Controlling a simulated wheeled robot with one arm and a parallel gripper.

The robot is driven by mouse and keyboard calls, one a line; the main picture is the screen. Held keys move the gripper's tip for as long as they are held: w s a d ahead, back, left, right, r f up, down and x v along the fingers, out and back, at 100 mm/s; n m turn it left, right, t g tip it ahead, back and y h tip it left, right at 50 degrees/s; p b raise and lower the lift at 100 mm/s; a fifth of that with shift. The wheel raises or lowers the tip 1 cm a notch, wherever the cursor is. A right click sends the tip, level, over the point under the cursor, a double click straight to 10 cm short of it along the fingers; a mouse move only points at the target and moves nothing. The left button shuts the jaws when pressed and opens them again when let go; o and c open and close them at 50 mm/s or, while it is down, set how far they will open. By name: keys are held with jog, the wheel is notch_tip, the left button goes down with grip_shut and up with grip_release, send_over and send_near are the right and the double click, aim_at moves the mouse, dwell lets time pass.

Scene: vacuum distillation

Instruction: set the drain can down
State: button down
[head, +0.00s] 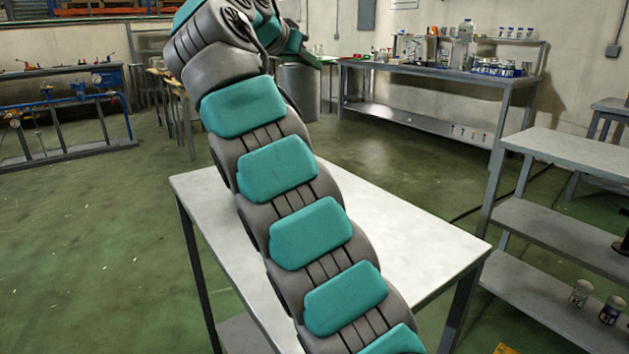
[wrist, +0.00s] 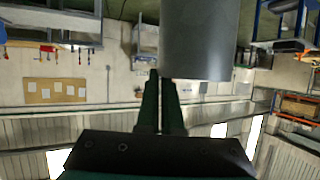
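The drain can is a plain grey cylinder. In the wrist view, which is upside down, the can (wrist: 200,40) is large and close at the top, right of centre. In the head view a grey cylinder (head: 300,92), apparently this can, shows beyond my arm, below the gripper end. My gripper (wrist: 164,80) has dark green fingers close together with a thin gap, their tips at the can's rim edge. They look shut on the can at that edge; the exact contact is hidden. My arm hides part of the can in the head view.
A white-topped table (head: 385,225) stands under my arm, its visible top bare. A grey bench (head: 420,70) with bottles and racks stands by the back wall. Shelves (head: 575,160) with small jars stand at right. A blue-framed rig (head: 60,110) stands at left. Green floor lies open at left.

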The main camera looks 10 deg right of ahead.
jog(key=shift+s+f, duration=0.2)
jog(key=shift+f, duration=0.7)
notch_tip(320, 180, down, 16)
jog(key=b, duration=0.9)
jog(key=shift+w+f, duration=0.1)
jog(key=c, duration=1.1)
grip_release()
jog(key=v, duration=1.2)
jog(key=shift+b, duration=0.35)
